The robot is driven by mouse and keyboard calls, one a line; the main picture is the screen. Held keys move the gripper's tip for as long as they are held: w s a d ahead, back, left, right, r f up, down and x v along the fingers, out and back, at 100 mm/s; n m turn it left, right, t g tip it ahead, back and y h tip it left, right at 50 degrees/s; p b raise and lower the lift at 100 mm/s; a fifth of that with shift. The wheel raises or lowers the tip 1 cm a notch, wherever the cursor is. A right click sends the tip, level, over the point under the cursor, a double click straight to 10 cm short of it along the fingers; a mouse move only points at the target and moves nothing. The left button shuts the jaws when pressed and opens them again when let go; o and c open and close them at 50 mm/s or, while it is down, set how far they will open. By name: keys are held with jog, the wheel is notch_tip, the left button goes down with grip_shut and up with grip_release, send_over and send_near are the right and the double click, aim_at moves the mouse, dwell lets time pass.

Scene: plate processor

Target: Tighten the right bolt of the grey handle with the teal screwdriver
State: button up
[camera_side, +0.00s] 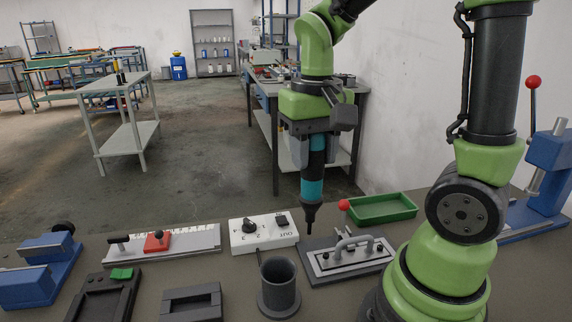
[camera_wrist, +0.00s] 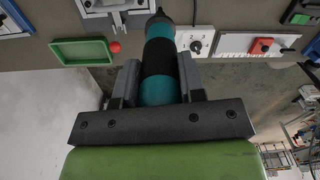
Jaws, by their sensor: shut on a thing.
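My gripper (camera_side: 312,150) is shut on the teal screwdriver (camera_side: 312,188), which hangs upright with its black tip pointing down. In the wrist view the screwdriver (camera_wrist: 158,88) lies between the two jaws of my gripper (camera_wrist: 159,85). The tip is in the air near the base's back left corner, apart from the handle. In the wrist view the handle's plate (camera_wrist: 105,5) is cut off at the top.
A white dial box (camera_side: 263,233) lies to the left. A dark round cup (camera_side: 279,290) stands in front. A blue press (camera_side: 545,175) is at right.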

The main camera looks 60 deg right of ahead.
jog(key=s+d+f+m, duration=0.2)
jog(key=d+f, duration=0.2)
jog(key=f, duration=0.2)
jog(key=shift+f, duration=0.25)
dwell(0.4)
jog(key=shift+f, duration=0.9)
dwell(2.5)
jog(key=shift+r, duration=0.1)
dwell(0.3)
